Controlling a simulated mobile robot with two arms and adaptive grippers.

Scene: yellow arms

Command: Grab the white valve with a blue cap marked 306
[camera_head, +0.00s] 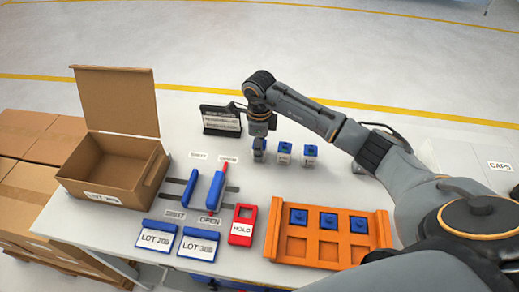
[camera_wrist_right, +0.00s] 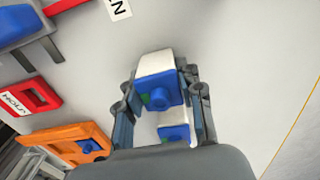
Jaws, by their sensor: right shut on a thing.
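My right gripper (camera_head: 259,139) is shut on the leftmost of three white valves with blue caps. This held valve (camera_head: 258,156) stands upright, and I cannot tell whether it touches the table. In the right wrist view the same valve (camera_wrist_right: 157,92) sits between the fingers, its blue cap facing the camera. A middle valve (camera_head: 284,157) and a right valve (camera_head: 310,159) stand apart beside it. Another blue-capped valve (camera_wrist_right: 175,132) shows past the held one in the wrist view. The markings on the valves are too small to read. My left gripper is out of view.
An orange tray (camera_head: 269,240) with several blue caps lies in front. A red HOLD frame (camera_head: 242,240), LOT 205 (camera_head: 155,239) and LOT 308 (camera_head: 199,245) plates, blue levers (camera_head: 214,190), an open cardboard box (camera_head: 104,205) and a black sign (camera_head: 220,120) surround the work area.

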